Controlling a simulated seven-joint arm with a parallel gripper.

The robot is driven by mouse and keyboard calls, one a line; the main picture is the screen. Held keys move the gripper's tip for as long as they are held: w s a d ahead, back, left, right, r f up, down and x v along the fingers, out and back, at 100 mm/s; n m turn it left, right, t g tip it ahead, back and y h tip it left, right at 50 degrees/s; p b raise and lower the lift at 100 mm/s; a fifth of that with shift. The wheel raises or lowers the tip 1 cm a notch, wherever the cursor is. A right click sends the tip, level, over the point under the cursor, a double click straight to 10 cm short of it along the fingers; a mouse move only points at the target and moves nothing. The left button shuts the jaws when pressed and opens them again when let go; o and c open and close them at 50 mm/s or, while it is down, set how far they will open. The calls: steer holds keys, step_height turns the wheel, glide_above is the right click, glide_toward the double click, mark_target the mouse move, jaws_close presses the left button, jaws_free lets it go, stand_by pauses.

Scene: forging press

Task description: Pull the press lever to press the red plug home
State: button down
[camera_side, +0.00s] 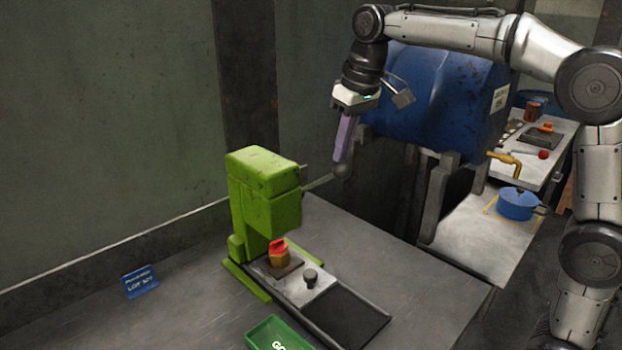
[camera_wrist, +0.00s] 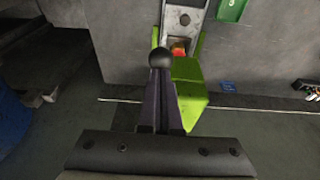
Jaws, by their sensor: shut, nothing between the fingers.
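The green press (camera_side: 265,190) stands on the grey bench; it also shows in the wrist view (camera_wrist: 188,85). Its lever (camera_side: 318,182) sticks out to the right and ends in a dark ball knob (camera_side: 342,171). The knob shows in the wrist view (camera_wrist: 160,58) just beyond my fingertips. My gripper (camera_side: 341,158) points down, shut and empty, with its tips at the knob; I cannot tell whether they touch it. The red plug (camera_side: 277,244) sits on top of a brass-coloured body (camera_side: 280,259) under the press head. The plug is partly hidden in the wrist view (camera_wrist: 178,48).
A green tray (camera_side: 277,333) lies at the bench's front, and a blue sign (camera_side: 140,282) stands at the left. A large blue drum (camera_side: 435,100) stands behind my gripper. The left bench is mostly clear.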

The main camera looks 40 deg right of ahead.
mark_target(349, 173)
steer(key=shift+s+f, duration=0.45)
steer(key=shift+f, duration=0.4)
steer(key=shift+s+f, duration=0.6)
steer(key=shift+f, duration=0.25)
steer(key=shift+s+f, duration=0.2)
steer(key=shift+f, duration=0.3)
steer(key=shift+s+f, duration=0.2)
steer(key=shift+f, duration=0.3)
